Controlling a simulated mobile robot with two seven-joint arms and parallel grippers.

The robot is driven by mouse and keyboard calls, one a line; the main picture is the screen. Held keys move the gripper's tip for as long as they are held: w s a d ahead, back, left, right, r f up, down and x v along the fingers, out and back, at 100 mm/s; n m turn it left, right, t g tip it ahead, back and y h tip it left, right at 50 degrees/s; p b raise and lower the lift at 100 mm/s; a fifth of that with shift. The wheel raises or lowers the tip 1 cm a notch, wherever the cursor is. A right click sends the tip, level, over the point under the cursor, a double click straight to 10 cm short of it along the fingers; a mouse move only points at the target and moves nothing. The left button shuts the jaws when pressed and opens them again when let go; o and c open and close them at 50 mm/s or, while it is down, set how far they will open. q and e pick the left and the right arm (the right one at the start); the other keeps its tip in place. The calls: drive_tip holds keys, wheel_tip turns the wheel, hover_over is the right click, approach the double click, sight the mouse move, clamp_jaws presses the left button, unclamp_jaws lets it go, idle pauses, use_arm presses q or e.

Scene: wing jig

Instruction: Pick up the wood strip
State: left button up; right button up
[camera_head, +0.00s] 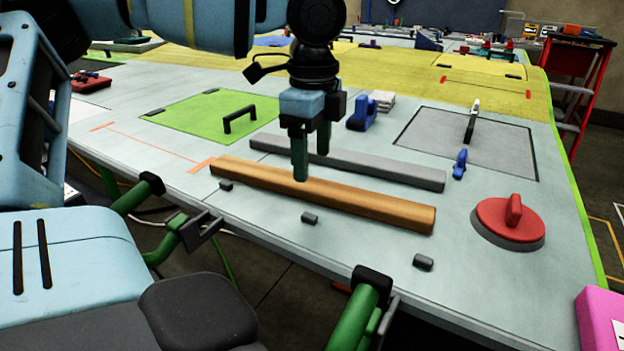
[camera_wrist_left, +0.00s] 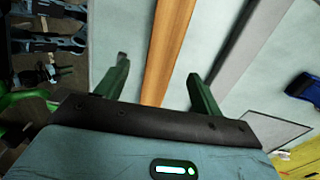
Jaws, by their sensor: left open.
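The wood strip (camera_head: 350,200) is a long orange-brown bar lying on the pale jig table, near its front edge. It also shows in the left wrist view (camera_wrist_left: 166,50), running between the two fingers. My left gripper (camera_head: 311,165) points down over the strip in the head view, left of its middle. Its green fingers are open, one on each side of the strip in the wrist view (camera_wrist_left: 155,85), with clear gaps. I cannot tell how far the fingertips are above the table. My right gripper is not in view.
A grey bar (camera_head: 350,163) lies parallel behind the strip. Small dark blocks (camera_head: 310,218) sit along the front edge. A red suction disc (camera_head: 510,219) stands to the right. A green panel with a handle (camera_head: 205,116) and a blue tool (camera_head: 362,112) lie behind.

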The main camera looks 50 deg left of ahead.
sight(311, 183)
use_arm(q)
drive_tip(key=shift+a+f, duration=0.15)
drive_tip(key=shift+f, duration=1.1)
drive_tip(key=shift+a+f, duration=0.15)
drive_tip(key=shift+f, duration=1.1)
drive_tip(key=c, duration=1.2)
wheel_tip(311, 183, up, 10)
drive_tip(key=shift+p, duration=0.3)
